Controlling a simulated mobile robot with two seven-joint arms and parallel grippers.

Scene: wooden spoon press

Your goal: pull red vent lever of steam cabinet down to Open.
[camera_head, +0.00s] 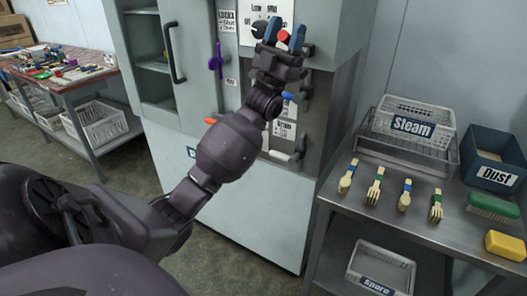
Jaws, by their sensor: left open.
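The steam cabinet (234,199) is a pale grey-green unit with a recessed control panel at its upper right. The red knob of the vent lever (283,37) shows between the two blue-tipped fingers of my left gripper (281,33). The gripper is open, with one finger on each side of the red knob. I cannot tell whether the fingers touch it. The gripper and wrist hide the rest of the lever and part of the panel labels. My right gripper is not in view.
A purple lever (215,61), an orange-tipped lever (211,121) and a white-handled lever (281,155) sit on the panel near my left arm. A metal table (335,197) at right holds a Steam basket (414,122), a Dust bin (494,160) and several wooden utensils. A cluttered bench stands at left.

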